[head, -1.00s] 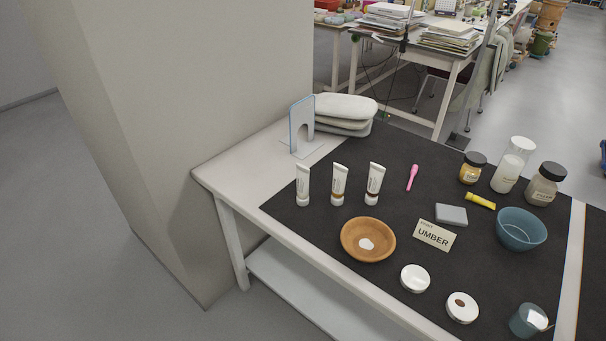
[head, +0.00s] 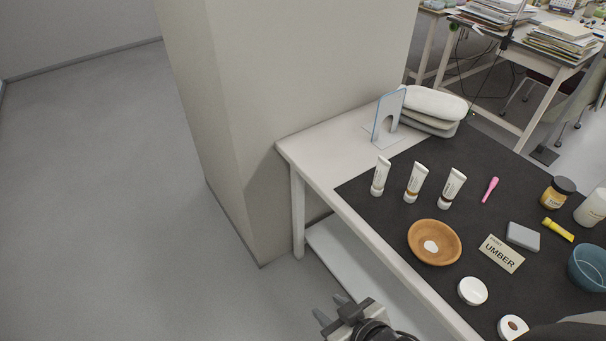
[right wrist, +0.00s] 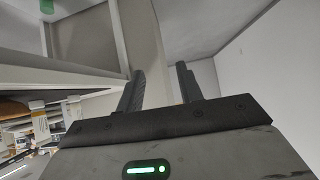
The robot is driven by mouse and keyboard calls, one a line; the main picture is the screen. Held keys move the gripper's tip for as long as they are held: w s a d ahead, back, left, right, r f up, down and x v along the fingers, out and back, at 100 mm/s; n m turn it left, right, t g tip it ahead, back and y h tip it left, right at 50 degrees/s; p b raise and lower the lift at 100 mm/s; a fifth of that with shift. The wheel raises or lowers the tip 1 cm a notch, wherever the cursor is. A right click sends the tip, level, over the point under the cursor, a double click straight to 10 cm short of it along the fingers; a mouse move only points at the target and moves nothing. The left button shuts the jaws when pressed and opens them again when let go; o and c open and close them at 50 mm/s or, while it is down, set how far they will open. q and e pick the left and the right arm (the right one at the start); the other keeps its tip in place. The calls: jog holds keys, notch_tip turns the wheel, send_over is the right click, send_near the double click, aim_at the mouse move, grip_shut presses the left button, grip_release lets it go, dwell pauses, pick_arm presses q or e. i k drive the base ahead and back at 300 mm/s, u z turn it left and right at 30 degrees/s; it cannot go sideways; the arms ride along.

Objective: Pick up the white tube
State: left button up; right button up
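Three white tubes with dark lettering stand upright in a row on the black mat (head: 400,228) in the head view. The left tube (head: 380,176) has a plain pale lower end. The middle tube (head: 416,182) has an ochre band low down, and the right tube (head: 452,188) a dark brown one. My right gripper (head: 328,306) is at the bottom of the head view, off the table's front edge and well apart from the tubes. In the right wrist view its fingers (right wrist: 160,70) are spread with nothing between them. My left gripper is out of view.
A terracotta bowl (head: 453,256), an UMBER card (head: 502,254), a grey block (head: 523,236) and a pink tool (head: 490,189) lie near the tubes. A bookend (head: 388,118) stands behind. A wall pillar (head: 290,100) borders the table's left end.

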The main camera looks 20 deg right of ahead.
aim_at(384, 165)
jog(key=u, duration=0.3)
jog(key=i, duration=1.5)
jog(key=z, duration=3.9)
